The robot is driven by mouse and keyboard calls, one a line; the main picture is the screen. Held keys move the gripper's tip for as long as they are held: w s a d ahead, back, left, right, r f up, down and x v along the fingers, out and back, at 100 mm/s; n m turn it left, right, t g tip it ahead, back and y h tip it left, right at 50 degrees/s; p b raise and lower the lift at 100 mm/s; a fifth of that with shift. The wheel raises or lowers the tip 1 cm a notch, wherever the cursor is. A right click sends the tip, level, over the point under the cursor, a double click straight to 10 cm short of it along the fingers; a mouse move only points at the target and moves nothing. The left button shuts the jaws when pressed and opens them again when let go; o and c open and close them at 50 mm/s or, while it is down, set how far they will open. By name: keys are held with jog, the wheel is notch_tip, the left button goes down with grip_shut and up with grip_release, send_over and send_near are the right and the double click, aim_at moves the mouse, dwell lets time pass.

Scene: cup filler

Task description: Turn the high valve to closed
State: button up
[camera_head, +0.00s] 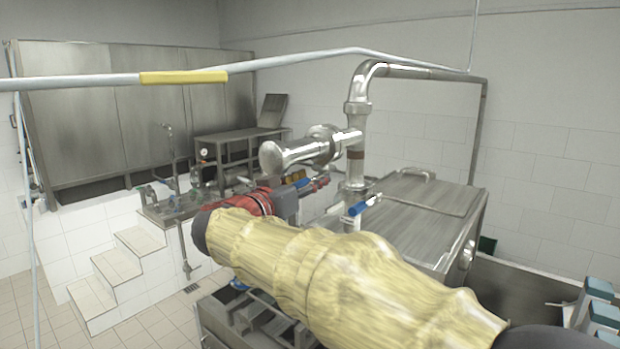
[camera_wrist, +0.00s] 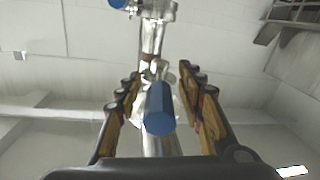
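The high valve's blue handle (camera_head: 319,184) sticks out from the steel vertical pipe (camera_head: 352,170) in the head view. In the wrist view the blue handle (camera_wrist: 160,108) points towards the camera. My gripper (camera_head: 303,182) is at this handle; in the wrist view its two orange-and-black fingers (camera_wrist: 161,95) stand apart on either side of it, with a gap showing on both sides. A lower blue valve handle (camera_head: 365,205) sits further down the same pipe. Another blue handle (camera_wrist: 117,3) is partly visible at the top edge of the wrist view. The valve body is partly hidden.
A large steel tank (camera_head: 440,210) stands right of the pipe. A thin overhead pipe with a yellow sleeve (camera_head: 184,77) crosses in front. White steps (camera_head: 118,264), a metal table (camera_head: 240,134) and steel cabinets (camera_head: 120,115) are at the left and back.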

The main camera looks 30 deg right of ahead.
jog(key=shift+c, duration=1.4)
grip_shut()
